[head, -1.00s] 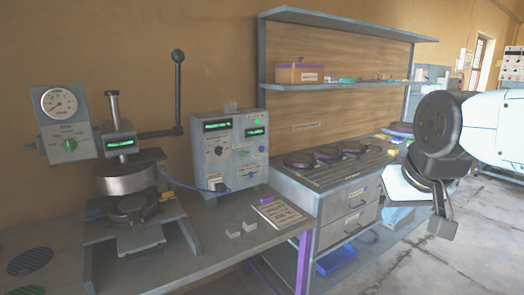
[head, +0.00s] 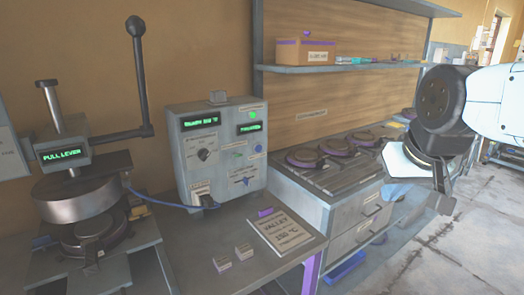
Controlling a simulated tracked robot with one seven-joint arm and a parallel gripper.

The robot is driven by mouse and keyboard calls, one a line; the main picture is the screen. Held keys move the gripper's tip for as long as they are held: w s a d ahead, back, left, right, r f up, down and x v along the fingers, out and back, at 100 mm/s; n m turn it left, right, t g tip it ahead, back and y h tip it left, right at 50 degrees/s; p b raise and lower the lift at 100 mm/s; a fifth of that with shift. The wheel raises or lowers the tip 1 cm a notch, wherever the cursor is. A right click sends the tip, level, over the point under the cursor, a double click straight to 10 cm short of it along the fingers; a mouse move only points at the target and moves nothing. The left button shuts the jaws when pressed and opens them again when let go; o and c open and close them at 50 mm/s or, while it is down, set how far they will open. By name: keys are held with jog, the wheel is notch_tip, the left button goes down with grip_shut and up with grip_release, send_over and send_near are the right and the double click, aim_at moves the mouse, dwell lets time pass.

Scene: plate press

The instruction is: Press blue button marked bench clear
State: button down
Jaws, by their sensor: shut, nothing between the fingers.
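The grey control box (head: 222,172) stands on the bench left of centre in the head view. A small round blue button (head: 258,148) is on the right of its front face. The small labels are too blurred to tell which is marked bench clear. My gripper (head: 441,200) hangs at the right, well away from the box, and is shut and empty.
A press (head: 80,200) with a tall lever (head: 143,80) stands left of the box. A printed card (head: 280,232) and two small blocks (head: 234,258) lie in front. Dark round plates (head: 305,158) rest on the drawer unit to the right, under a shelf (head: 350,68).

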jog(key=w+a+f+m+t+y, duration=0.1)
jog(key=w+a+f+m+t, duration=0.15)
jog(key=w, duration=0.95)
jog(key=w+a+f+m+t, duration=0.1)
jog(key=w+f+m+t, duration=0.2)
jog(key=w, duration=1)
jog(key=w+a+f+m+t+y, duration=0.2)
jog(key=w+a+f+y, duration=0.2)
jog(key=a, duration=0.2)
jog(key=w+a+f+m+t+y, duration=0.2)
jog(key=w+a+f+m+y, duration=0.1)
jog(key=w+a+f+y, duration=0.1)
jog(key=shift+w+a+m+y, duration=0.3)
jog(key=shift+a+y, duration=0.2)
jog(key=shift+a, duration=0.65)
